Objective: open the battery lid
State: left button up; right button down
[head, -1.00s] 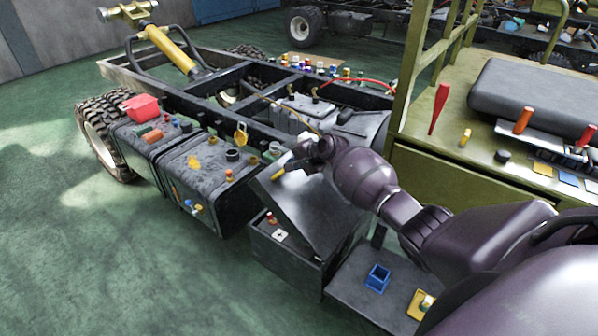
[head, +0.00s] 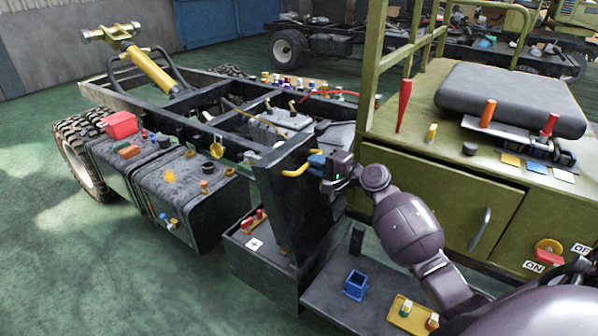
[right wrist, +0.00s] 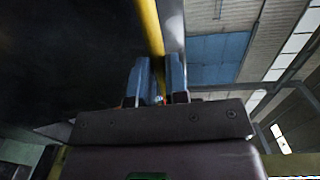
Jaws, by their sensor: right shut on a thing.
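The battery box (head: 262,272) is a dark box beside the chassis frame. Its lid (head: 285,205) stands raised, close to upright, at the box's right side. A yellow handle (head: 298,169) sits at the lid's upper edge. My right gripper (head: 317,163) is shut on this handle; in the right wrist view its blue fingers (right wrist: 157,80) lie on either side of the yellow bar (right wrist: 152,28). My left gripper is not in view.
A green cabinet (head: 440,200) with tools on top stands right of the lid. A low dark step with a blue holder (head: 355,285) and a yellow tray (head: 413,315) lies in front. Dark tanks (head: 195,195) stand left of the box.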

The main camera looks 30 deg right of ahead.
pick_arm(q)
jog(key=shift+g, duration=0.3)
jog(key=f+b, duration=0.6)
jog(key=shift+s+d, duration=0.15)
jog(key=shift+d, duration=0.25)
pick_arm(e)
jog(key=s+d+f+t, duration=0.1)
jog(key=s+d, duration=0.1)
jog(key=s, duration=0.3)
jog(key=s+d+t+y, duration=0.1)
jog(key=s+d, duration=0.1)
jog(key=s, duration=0.4)
jog(key=shift+d+f+t, duration=0.25)
jog(key=shift+f+t, duration=0.05)
jog(key=shift+f, duration=0.05)
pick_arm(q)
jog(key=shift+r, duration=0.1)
pick_arm(e)
jog(key=c, duration=1.1)
grip_release()
jog(key=shift+w, duration=0.1)
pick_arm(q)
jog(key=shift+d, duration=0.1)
pick_arm(e)
jog(key=v, duration=1)
jog(key=shift+s+d, duration=0.2)
jog(key=shift+s, duration=0.2)
